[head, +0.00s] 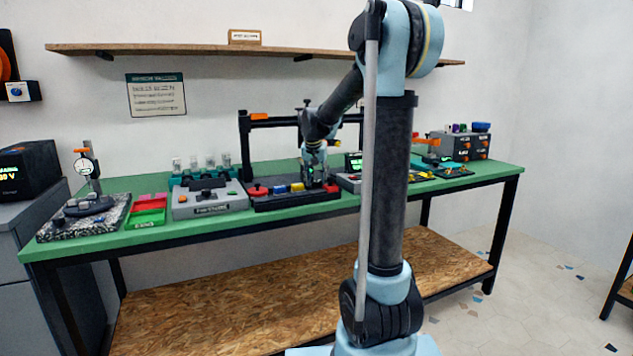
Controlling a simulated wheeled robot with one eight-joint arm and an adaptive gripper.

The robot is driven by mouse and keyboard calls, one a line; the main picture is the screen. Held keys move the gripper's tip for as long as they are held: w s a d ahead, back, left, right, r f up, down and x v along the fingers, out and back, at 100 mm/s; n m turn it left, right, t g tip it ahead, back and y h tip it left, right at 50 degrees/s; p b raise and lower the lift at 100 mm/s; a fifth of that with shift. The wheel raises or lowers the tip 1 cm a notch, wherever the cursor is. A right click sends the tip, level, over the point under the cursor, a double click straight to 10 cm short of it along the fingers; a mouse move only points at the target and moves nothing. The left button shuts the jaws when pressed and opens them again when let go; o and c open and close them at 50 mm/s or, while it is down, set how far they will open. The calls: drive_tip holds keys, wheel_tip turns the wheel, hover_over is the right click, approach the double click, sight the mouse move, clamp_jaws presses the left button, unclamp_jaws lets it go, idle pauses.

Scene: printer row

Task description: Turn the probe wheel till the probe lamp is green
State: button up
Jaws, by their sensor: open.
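My gripper (319,180) is at the right part of a black printer-like machine (297,199) with a dark gantry (272,122) on the green bench. Its jaws are open and point down. Small blue, yellow and red parts sit along the machine's front, and a red part (332,187) is close beside the jaws. Which part is the probe wheel I cannot tell; it may be hidden by the gripper. I cannot make out the probe lamp or its colour. Whether the jaws touch anything is too small to tell.
The green bench (150,235) also holds a dial gauge stand (85,168), red and green trays (148,210), a grey control box (208,200) and a dark box with knobs (468,145). A wooden shelf (200,50) hangs above. My arm hides part of the bench.

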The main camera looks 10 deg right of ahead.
drive_tip(key=v, duration=1.1)
drive_tip(key=shift+r, duration=0.3)
drive_tip(key=shift+s, duration=0.15)
drive_tip(key=s+d+f+n+g, duration=0.1)
drive_tip(key=s+d+f, duration=0.3)
drive_tip(key=s, duration=0.6)
drive_tip(key=s+d+f+n, duration=0.15)
drive_tip(key=s+f, duration=0.35)
drive_tip(key=s, duration=0.5)
drive_tip(key=s+d+f+n+g+y, duration=0.1)
drive_tip(key=s+d+f, duration=0.1)
drive_tip(key=s+f, duration=1.4)
drive_tip(key=shift+s+f, duration=0.3)
drive_tip(key=shift+s, duration=0.75)
drive_tip(key=shift+w+f, duration=0.2)
drive_tip(key=shift+w, duration=0.3)
drive_tip(key=shift+c, duration=0.3)
